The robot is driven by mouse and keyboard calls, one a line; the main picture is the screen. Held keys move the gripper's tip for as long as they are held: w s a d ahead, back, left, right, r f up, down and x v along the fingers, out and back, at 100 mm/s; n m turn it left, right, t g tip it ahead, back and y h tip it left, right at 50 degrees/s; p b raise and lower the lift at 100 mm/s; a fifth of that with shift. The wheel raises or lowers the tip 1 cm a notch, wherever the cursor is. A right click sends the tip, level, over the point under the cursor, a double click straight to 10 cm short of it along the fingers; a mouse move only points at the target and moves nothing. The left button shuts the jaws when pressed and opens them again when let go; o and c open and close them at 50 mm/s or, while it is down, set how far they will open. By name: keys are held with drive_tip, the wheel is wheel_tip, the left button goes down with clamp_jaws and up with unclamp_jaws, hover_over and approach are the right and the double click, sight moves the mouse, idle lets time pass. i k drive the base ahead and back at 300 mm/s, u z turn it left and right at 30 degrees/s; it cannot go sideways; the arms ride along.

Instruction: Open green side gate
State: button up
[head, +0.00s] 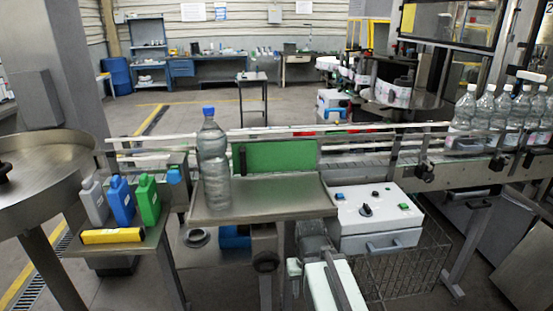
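The green side gate (280,156) is an upright green panel at the back edge of a steel tray (265,205), along the conveyor's side. It stands in line with the rails and looks closed. A dark upright piece, perhaps a handle, is at its left end. A clear bottle with a blue cap (213,160) stands upright on the tray's left part, just left of the gate. My pale arm shows at the bottom centre, below and in front of the tray, apart from the gate. I cannot make out the fingers of my gripper.
A white control box (376,216) with a black knob sits right of the tray. Grey, blue (121,202) and green jugs and a yellow block (112,236) stand on a small table at left. Several bottles (487,115) stand on the conveyor at right. The tray's middle and right are clear.

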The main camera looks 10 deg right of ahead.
sight(265, 157)
drive_tip(key=k, duration=0.5)
drive_tip(key=u, duration=1.5)
drive_tip(key=i, duration=0.35)
drive_tip(key=z, duration=0.15)
